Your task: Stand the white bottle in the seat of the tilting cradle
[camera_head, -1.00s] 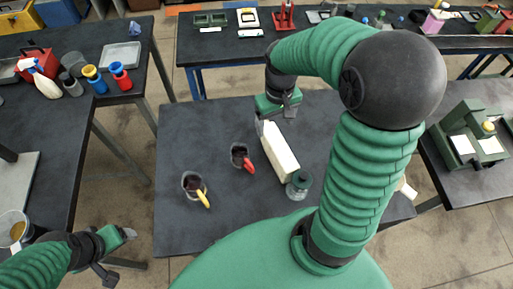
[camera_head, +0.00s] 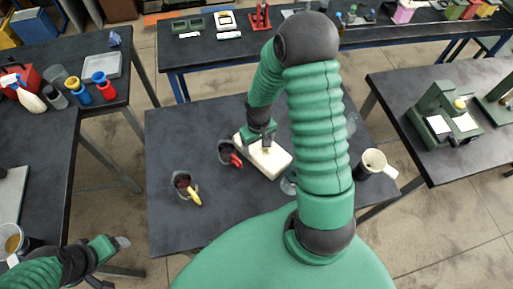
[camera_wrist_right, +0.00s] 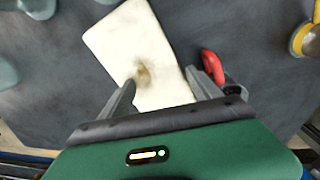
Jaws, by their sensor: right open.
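A white, box-shaped body (camera_head: 272,163), which I take to be the white bottle, is on the middle table; I cannot tell whether it stands or lies. It also shows in the right wrist view (camera_wrist_right: 140,50), with a brownish spot on its face. My right gripper (camera_head: 261,142) is over its far end. In the wrist view the open fingers (camera_wrist_right: 165,88) lie across its near end; contact is unclear. A green stand (camera_head: 445,115) with white plates and a yellow knob is on the right table; I cannot tell if it is the cradle. My left gripper (camera_head: 122,242) is at lower left, its jaws unclear.
A red-handled cup (camera_head: 228,152) sits close beside the white body. A yellow-handled cup (camera_head: 184,184) is farther left. A clear vessel (camera_head: 289,183) is partly hidden by my right arm.

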